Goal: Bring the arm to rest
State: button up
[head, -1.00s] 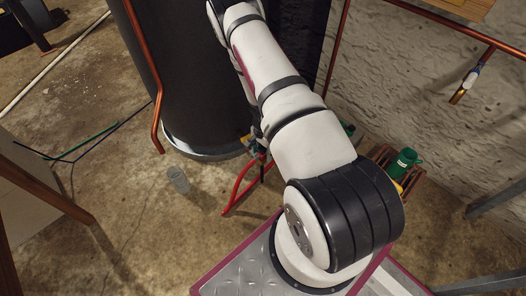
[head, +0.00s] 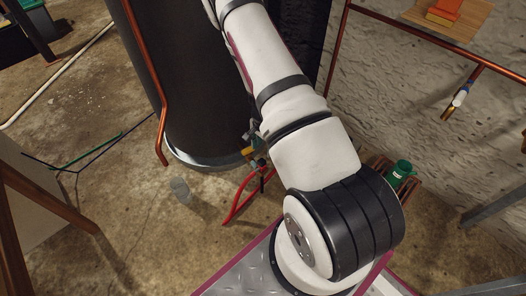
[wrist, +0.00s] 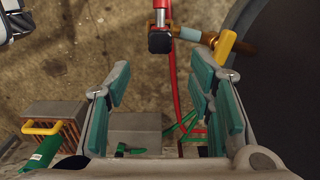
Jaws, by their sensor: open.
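My arm (head: 290,110) stretches from its base at the lower middle of the head view up past the top edge, in front of the dark tank. My gripper is out of the head view. In the wrist view my gripper (wrist: 160,82) is open, its two teal-padded fingers wide apart. Nothing is held between them; the floor, a grey block and red and green lines show beyond.
A dark tank (head: 205,100) stands close to the arm. A valve with a yellow handle (wrist: 225,46) shows ahead of the fingers. A copper pipe (head: 420,40) runs along the stone wall.

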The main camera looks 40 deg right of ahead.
jog(key=shift+r, duration=1.15)
